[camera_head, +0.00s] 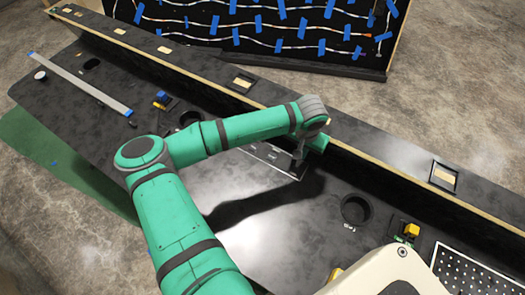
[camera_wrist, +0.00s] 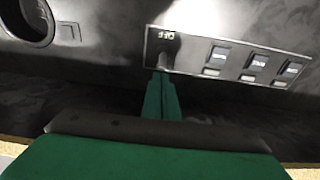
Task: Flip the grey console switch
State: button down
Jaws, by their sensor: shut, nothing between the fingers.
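A round black recess (camera_head: 355,209) lies right of the panel, with a yellow-topped control (camera_head: 412,230) and a perforated plate (camera_head: 475,270) beyond. A raised ledge (camera_head: 385,178) runs behind the panel. A board with blue tape (camera_head: 300,28) stands behind the console.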

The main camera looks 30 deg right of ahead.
jog(key=shift+s+a, duration=0.35)
jog(key=shift+a, duration=0.35)
jog(key=shift+r, duration=0.1)
notch_tip(320, 180, up, 7)
jog(key=shift+w+d, duration=0.2)
jog(key=shift+d, duration=0.2)
dwell(0.6)
jog(key=shift+w, duration=0.1)
dwell(0.4)
